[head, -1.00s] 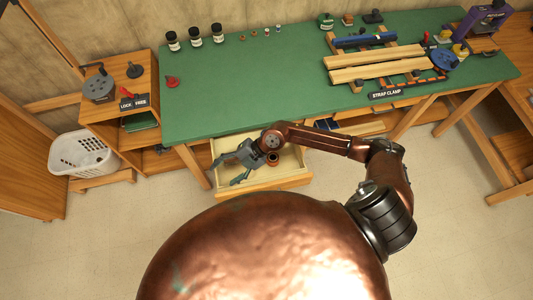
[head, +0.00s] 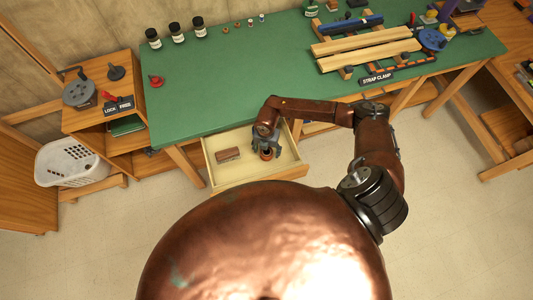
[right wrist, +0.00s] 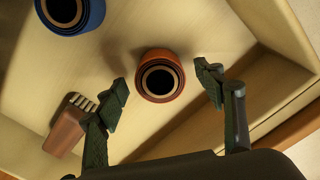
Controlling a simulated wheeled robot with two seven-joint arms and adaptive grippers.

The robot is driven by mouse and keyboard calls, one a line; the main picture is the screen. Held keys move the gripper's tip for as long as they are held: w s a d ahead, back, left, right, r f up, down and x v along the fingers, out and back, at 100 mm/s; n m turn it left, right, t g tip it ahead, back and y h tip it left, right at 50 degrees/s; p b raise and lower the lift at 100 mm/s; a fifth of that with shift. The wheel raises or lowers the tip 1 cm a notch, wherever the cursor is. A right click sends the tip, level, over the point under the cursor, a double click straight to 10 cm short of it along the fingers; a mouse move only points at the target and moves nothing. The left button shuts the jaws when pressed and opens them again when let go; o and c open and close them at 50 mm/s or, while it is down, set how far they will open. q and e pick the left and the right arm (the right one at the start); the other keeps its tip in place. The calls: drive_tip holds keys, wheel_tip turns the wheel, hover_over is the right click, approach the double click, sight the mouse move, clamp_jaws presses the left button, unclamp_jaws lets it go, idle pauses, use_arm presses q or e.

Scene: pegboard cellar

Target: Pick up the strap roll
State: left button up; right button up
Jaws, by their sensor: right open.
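An orange-brown strap roll (right wrist: 160,76) with a dark hollow middle stands in the open drawer. It also shows in the head view (head: 266,155), just below my right gripper (head: 268,143). In the right wrist view my right gripper (right wrist: 164,82) is open and empty, with one finger on each side of the orange roll and gaps to both. A similar blue roll (right wrist: 70,10) is cut off at the upper left; my arm seems to hide it in the head view. My left gripper is not in view.
A brown brush (right wrist: 70,122) lies in the drawer left of the orange roll, near the left finger. The drawer (head: 255,178) has raised walls around it. The green bench top (head: 230,90) overhangs behind, with a strap clamp and boards at the right.

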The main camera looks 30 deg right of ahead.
drive_tip(key=shift+f, duration=0.4)
drive_tip(key=c, duration=1.2)
drive_tip(key=shift+r, duration=0.1)
drive_tip(key=shift+c, duration=0.2)
